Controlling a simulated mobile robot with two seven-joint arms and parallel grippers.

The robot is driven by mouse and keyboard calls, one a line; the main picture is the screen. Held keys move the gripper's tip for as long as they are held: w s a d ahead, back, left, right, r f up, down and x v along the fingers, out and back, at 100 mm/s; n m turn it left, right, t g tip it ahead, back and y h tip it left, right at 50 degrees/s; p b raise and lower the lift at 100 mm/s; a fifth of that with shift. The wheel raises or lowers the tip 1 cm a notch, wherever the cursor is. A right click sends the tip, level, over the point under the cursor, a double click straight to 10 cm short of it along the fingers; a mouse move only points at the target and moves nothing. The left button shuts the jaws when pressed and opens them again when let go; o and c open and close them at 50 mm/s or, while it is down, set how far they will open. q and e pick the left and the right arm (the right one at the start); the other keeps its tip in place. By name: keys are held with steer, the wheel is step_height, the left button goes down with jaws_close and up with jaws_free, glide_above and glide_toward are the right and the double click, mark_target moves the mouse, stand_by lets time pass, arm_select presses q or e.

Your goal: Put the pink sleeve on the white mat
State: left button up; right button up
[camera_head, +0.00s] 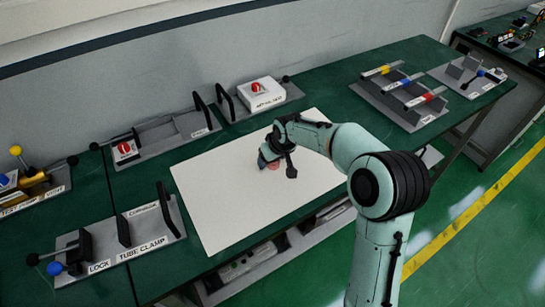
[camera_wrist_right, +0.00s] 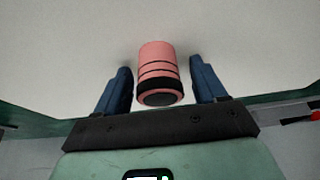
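The pink sleeve (camera_wrist_right: 158,58), with thin dark rings and a dark end, shows in the wrist view between the two blue fingers of my right gripper (camera_wrist_right: 161,73). A narrow gap shows on each side of it, so the fingers are open around it and not closed on it. In the head view my right gripper (camera_head: 267,161) is low over the middle of the white mat (camera_head: 215,205), and a bit of the pink sleeve (camera_head: 274,166) shows there, partly hidden by the gripper. It appears to be on the mat. My left gripper is out of view.
Fixtures stand around the mat: a tube clamp (camera_head: 125,235) at the left, a plate with a red button (camera_head: 125,150) behind left, a white box with a red button (camera_head: 262,92) behind, and a rack of coloured tubes (camera_head: 405,95) at right. The mat is otherwise clear.

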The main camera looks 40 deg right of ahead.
steer(key=shift+r, duration=0.55)
steer(key=v, duration=1.1)
steer(key=shift+s, duration=0.25)
